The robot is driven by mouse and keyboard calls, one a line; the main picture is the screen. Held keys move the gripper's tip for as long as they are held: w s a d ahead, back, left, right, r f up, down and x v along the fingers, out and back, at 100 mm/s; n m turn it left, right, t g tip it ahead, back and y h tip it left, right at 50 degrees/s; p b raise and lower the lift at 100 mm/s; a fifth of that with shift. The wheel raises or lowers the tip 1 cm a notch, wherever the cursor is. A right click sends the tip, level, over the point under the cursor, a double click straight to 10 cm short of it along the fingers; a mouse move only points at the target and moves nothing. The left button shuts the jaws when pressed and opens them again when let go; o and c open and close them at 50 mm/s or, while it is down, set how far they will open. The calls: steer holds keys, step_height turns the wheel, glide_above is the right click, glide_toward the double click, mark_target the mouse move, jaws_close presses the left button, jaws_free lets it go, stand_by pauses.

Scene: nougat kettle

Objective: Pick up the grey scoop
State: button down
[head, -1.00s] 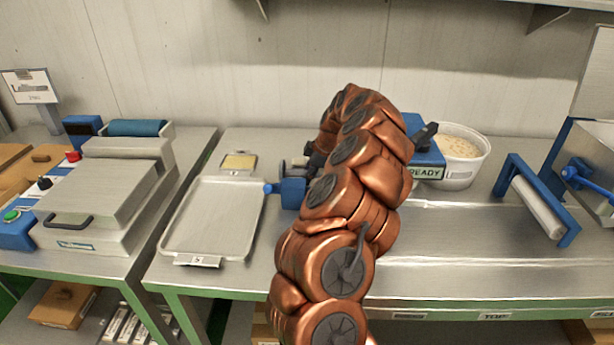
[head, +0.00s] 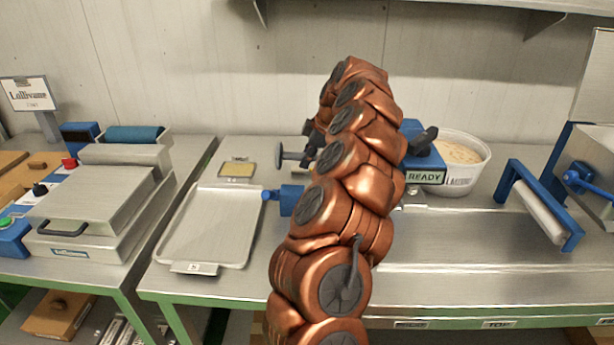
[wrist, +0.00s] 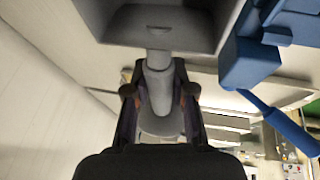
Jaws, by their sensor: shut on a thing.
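The grey scoop (wrist: 158,82) is in my gripper (wrist: 160,95) in the wrist view. The two dark fingers are shut on its handle, one on each side. Its wide hollow bowl (wrist: 160,22) fills the top of that view. In the head view my copper arm hides most of the gripper and scoop. A grey disc-ended rod (head: 281,156) sticks out left of the arm, above the table, and looks like the scoop's handle end. I cannot see the bowl in the head view.
A blue block with a knob (head: 290,198) is just below the rod; blue parts (wrist: 250,62) are close right of the bowl in the wrist view. A flat metal tray (head: 212,228) is left. A blue READY unit (head: 424,165) and white tub (head: 462,160) are right.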

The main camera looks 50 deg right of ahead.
step_height(320, 180, up, 25)
steer(key=p, duration=1)
stand_by(0.6)
steer(key=shift+w+f, duration=0.1)
steer(key=shift+f, duration=0.05)
